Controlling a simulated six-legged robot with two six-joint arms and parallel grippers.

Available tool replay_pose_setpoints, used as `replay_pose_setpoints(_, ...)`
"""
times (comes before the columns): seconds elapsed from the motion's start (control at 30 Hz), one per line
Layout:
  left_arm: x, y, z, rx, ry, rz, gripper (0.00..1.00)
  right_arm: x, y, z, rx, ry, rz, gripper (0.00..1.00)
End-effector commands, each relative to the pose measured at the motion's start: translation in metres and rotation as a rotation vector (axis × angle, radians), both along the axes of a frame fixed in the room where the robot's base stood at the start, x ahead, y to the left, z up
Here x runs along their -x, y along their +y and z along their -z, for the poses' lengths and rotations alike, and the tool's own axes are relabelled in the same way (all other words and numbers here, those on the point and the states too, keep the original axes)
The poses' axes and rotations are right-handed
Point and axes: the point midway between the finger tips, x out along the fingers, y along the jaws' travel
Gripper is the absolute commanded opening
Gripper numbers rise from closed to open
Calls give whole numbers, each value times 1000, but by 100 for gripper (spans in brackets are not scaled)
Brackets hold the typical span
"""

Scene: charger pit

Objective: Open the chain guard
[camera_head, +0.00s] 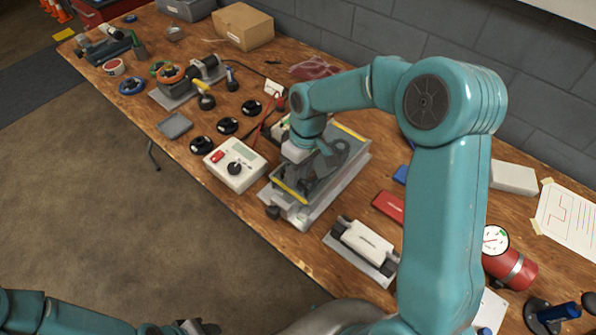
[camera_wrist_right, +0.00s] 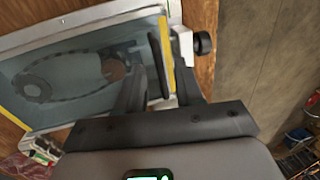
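The chain guard (camera_head: 335,165) is a smoky see-through cover with yellow edge strips, lying shut on a pale metal base (camera_head: 300,213) on the bench. In the right wrist view the guard (camera_wrist_right: 85,75) shows a dark chain loop beneath it. A dark bar-like handle (camera_wrist_right: 157,68) stands by its yellow edge. My right gripper (camera_wrist_right: 160,85) is over the guard, its fingers apart, one each side of the handle; I cannot tell whether they touch it. In the head view the arm partly hides the guard. My left gripper (camera_head: 196,327) is low at the bottom edge, mostly cut off.
A white control box (camera_head: 235,165) with a dark knob stands left of the guard. A white device (camera_head: 365,243) on a plate and a red box (camera_head: 388,206) lie to the right. A red cylinder with gauge (camera_head: 510,268) is farther right. A wall runs behind the bench.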

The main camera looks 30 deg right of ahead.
Motion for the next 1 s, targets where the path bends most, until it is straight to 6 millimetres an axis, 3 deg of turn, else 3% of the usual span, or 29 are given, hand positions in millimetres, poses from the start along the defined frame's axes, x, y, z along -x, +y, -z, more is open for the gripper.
replay_pose_setpoints(0.07, 0, 0, 0, 0, 0, 0, 43, 0, 0, 0, 0, 0, 0, 33)
replay_pose_setpoints(0.17, 0, 0, 0, 0, 0, 0, 43, 0, 0, 0, 0, 0, 0, 0)
replay_pose_setpoints(1.0, 0, 0, 0, 0, 0, 0, 43, 1, 0, -1, 0, 2, 0, 0)
